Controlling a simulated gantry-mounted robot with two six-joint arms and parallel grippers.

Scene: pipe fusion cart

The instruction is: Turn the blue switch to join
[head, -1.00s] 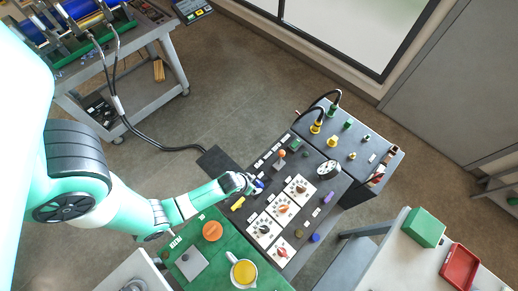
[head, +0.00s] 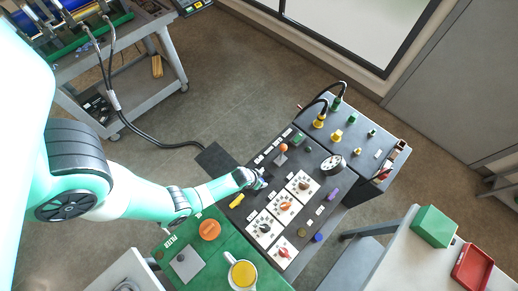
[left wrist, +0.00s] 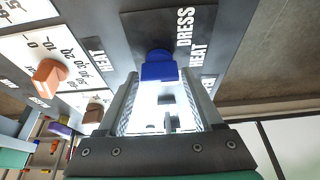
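The blue switch (left wrist: 158,68) is on the dark control panel (head: 247,212). In the left wrist view it is at the fingertips of my left gripper (left wrist: 161,84), roughly midway between the two fingers. The fingers stand apart, and a gap seems to show on each side of the switch, so the gripper looks open. White labels DRESS and HEAT show beside the switch; I cannot read a JOIN label. In the head view my left gripper (head: 260,179) covers the switch. My right gripper is not in view.
White dials with orange knobs (head: 286,205) and a yellow handle (head: 237,201) are close by on the panel. An orange-topped lever (head: 283,148) stands just beyond the gripper. A green mat with a yellow-filled cup (head: 243,273) is in front.

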